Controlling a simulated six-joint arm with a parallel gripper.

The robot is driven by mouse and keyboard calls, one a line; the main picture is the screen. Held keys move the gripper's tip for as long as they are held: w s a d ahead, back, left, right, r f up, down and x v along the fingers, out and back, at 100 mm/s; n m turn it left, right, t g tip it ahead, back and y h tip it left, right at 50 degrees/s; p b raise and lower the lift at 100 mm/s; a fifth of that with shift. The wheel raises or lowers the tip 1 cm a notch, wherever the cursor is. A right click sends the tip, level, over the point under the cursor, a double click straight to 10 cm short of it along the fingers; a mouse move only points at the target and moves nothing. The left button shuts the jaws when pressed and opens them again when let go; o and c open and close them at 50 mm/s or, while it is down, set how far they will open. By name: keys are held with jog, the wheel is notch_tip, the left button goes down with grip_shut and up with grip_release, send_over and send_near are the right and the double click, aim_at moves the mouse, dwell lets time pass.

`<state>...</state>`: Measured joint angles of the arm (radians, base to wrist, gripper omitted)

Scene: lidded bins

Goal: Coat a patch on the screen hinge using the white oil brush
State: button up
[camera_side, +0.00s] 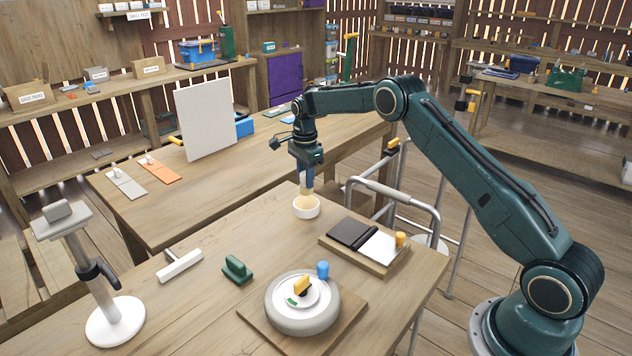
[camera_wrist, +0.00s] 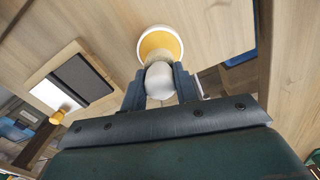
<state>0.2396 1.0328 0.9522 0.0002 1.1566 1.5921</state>
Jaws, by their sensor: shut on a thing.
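My gripper (camera_side: 306,172) points down over the near table and is shut on the white oil brush. The brush's rounded white end (camera_wrist: 160,80) shows between the two fingers in the wrist view. In the side view its pale tan lower part (camera_side: 306,198) reaches down to the small white dish (camera_side: 306,208). The dish has a yellow-orange inside, also seen in the wrist view (camera_wrist: 161,44). Whether the tip touches the bottom is hidden. A plain white upright panel (camera_side: 205,118), possibly the screen, stands on the far table; I cannot make out a hinge.
A wooden tray with a black pad and a white pad (camera_side: 345,252) lies right of the dish. A round grey disc (camera_side: 303,318) on a board, a green block (camera_side: 237,269), a white T-shaped tool (camera_side: 180,266) and a white stand (camera_side: 115,318) are nearby. Orange (camera_side: 163,175) and grey strips lie beyond.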

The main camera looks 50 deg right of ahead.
aim_at(304, 176)
jog(key=shift+r, duration=1.55)
jog(key=shift+s+a+f+n, duration=0.25)
jog(key=shift+s+a+n, duration=0.15)
jog(key=shift+a+n, duration=0.35)
jog(key=s+a+f+n, duration=0.2)
jog(key=s+a+n, duration=0.4)
jog(key=s+n, duration=0.3)
jog(key=s+a+f+n, duration=0.2)
jog(key=s+a+n, duration=0.5)
jog(key=s+n, duration=0.3)
jog(key=shift+s+a+f, duration=0.2)
jog(key=shift+s+f, duration=0.2)
jog(key=shift+d+n, duration=0.1)
jog(key=shift+n, duration=0.15)
